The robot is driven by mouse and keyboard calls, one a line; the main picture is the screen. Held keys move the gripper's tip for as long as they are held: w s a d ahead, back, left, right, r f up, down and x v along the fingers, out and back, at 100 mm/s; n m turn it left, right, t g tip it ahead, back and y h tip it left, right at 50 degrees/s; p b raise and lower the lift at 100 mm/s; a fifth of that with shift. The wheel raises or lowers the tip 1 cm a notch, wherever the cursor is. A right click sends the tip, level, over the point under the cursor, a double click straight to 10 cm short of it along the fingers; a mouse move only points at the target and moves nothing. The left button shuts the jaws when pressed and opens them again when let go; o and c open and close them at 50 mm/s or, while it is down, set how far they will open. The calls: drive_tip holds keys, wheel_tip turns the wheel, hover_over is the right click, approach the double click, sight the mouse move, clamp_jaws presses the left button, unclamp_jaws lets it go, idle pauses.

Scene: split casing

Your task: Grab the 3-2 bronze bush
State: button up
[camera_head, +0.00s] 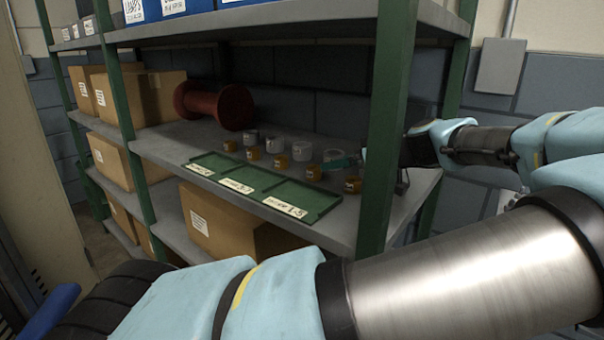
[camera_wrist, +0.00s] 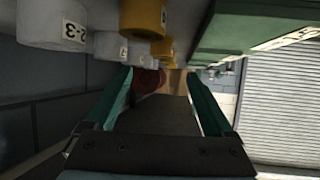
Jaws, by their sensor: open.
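Several small bronze bushes stand in a row on the shelf in the head view, the nearest (camera_head: 352,185) at the right end beside the green post, another (camera_head: 314,173) to its left. Their labels are too small to read there. In the wrist view a bronze bush (camera_wrist: 143,18) shows at the top, its label not clearly legible. My gripper (camera_head: 343,163) is partly hidden by the post, with teal fingers near the right end of the rows. In the wrist view my gripper (camera_wrist: 160,75) is open, with no bush between its fingers.
Grey bushes (camera_head: 302,151) stand behind the bronze ones; a near grey one (camera_wrist: 60,25) carries a label with 2 and 3. A green tray (camera_head: 265,183) with labelled compartments lies in front. A red spool (camera_head: 213,104) and cardboard boxes (camera_head: 160,95) stand left. The green post (camera_head: 385,130) is close to my arm.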

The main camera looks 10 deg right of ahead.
sight(312, 167)
drive_tip(key=p+x, duration=0.1)
drive_tip(key=x, duration=0.3)
drive_tip(key=shift+w+a, duration=0.3)
drive_tip(key=shift+w, duration=0.05)
drive_tip(key=p+x, duration=0.2)
drive_tip(key=x, duration=0.2)
drive_tip(key=shift+w+a+f+p, duration=0.15)
drive_tip(key=shift+w+f+p, duration=0.05)
drive_tip(key=shift+w+p, duration=0.15)
drive_tip(key=shift+w+a+f, duration=0.15)
drive_tip(key=shift+w+f, duration=0.15)
drive_tip(key=shift+f, duration=0.1)
clamp_jaws()
drive_tip(key=shift+r, duration=0.1)
